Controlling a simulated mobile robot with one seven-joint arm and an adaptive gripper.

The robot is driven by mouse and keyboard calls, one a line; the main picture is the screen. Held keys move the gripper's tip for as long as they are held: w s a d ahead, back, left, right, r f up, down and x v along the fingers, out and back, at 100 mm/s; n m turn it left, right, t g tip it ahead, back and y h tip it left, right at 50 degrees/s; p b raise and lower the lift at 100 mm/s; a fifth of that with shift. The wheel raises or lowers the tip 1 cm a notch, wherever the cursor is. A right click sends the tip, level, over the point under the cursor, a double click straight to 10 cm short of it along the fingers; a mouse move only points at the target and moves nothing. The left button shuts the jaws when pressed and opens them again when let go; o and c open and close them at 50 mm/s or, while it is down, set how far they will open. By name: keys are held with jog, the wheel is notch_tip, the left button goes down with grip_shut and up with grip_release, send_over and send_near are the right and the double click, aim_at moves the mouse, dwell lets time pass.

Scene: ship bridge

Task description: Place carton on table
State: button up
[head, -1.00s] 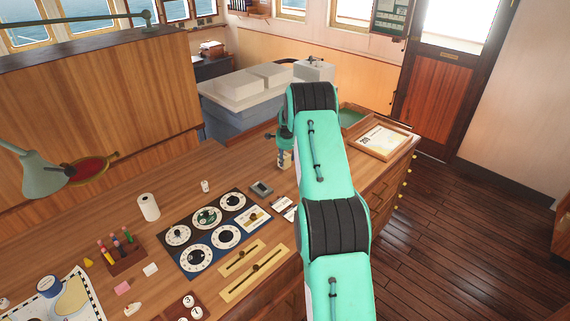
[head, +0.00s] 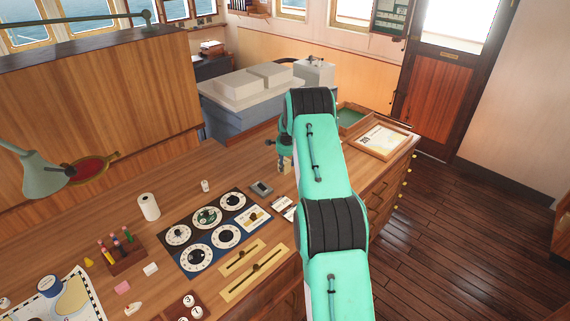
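A small carton (head: 284,164), yellowish with dark parts, shows at the left edge of my arm, low over or on the wooden table (head: 225,172). My gripper (head: 283,150) is at the carton's top, mostly hidden behind my own green arm. The fingers are too small and covered to show whether they hold the carton. I cannot tell whether the carton touches the table.
A grey device (head: 261,188) and a dial panel (head: 208,232) lie left of the arm. A framed tray (head: 382,140) and a green-lined tray (head: 350,118) stand at the table's far right. Bare wood lies left of the carton.

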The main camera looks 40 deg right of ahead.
jog(key=o, duration=0.3)
jog(key=shift+o, duration=0.2)
jog(key=shift+r, duration=0.1)
jog(key=v, duration=1.2)
dwell(0.5)
